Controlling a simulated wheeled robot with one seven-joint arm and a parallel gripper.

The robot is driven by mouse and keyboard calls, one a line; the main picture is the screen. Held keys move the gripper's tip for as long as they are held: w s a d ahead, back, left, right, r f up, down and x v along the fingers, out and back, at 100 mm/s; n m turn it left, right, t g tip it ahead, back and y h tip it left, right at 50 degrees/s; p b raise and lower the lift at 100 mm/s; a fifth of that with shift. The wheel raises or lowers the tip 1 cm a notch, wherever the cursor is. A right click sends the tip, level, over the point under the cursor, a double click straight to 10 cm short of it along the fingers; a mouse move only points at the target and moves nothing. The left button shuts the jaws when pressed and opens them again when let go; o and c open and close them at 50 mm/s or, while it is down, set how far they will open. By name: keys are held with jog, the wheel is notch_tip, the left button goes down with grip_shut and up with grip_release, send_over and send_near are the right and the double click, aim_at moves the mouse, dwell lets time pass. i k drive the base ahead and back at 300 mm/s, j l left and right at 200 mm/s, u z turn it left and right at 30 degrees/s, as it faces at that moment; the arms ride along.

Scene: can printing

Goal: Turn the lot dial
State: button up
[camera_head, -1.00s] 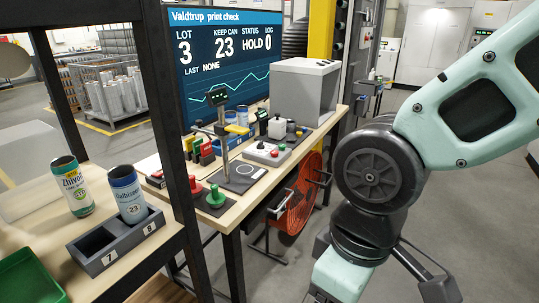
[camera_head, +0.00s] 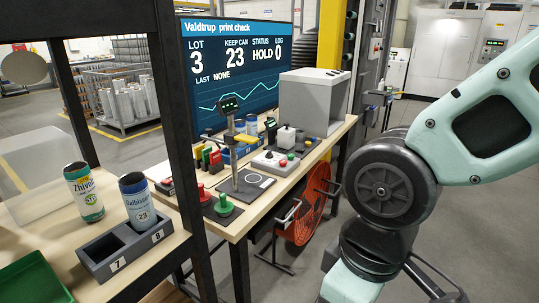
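A wall screen (camera_head: 232,85) reads LOT 3, KEEP CAN 23, STATUS HOLD, LOG 0 and LAST NONE. I cannot tell for certain which part is the lot dial. On the bench, a green knob-like piece (camera_head: 224,204) and a red one (camera_head: 202,192) stand on dark plates at the near end. A grey button box (camera_head: 275,161) with red and green buttons sits farther along. A small white piece (camera_head: 286,136) stands on a dark plate behind it. My arm fills the right side, and my gripper is out of frame below.
A post with a small display (camera_head: 229,104) rises from the bench (camera_head: 240,226). A large grey box (camera_head: 312,103) stands at the far end. A dark upright (camera_head: 178,140) separates the left shelf, where can 23 (camera_head: 138,202) stands in a rack (camera_head: 122,247). A red fan (camera_head: 309,205) is under the bench.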

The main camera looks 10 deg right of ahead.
aim_at(268, 155)
jog(key=i+l+u, duration=0.2)
jog(key=i+l, duration=0.15)
jog(key=i+l+u, duration=0.2)
jog(key=i+l, duration=0.2)
jog(key=i, duration=0.15)
jog(key=i+l+u, duration=0.2)
jog(key=i+l, duration=0.2)
jog(key=i+l+u, duration=0.2)
jog(key=i+l, duration=0.15)
jog(key=l, duration=0.2)
jog(key=i+l+u, duration=0.2)
jog(key=i+l, duration=0.15)
jog(key=l, duration=0.25)
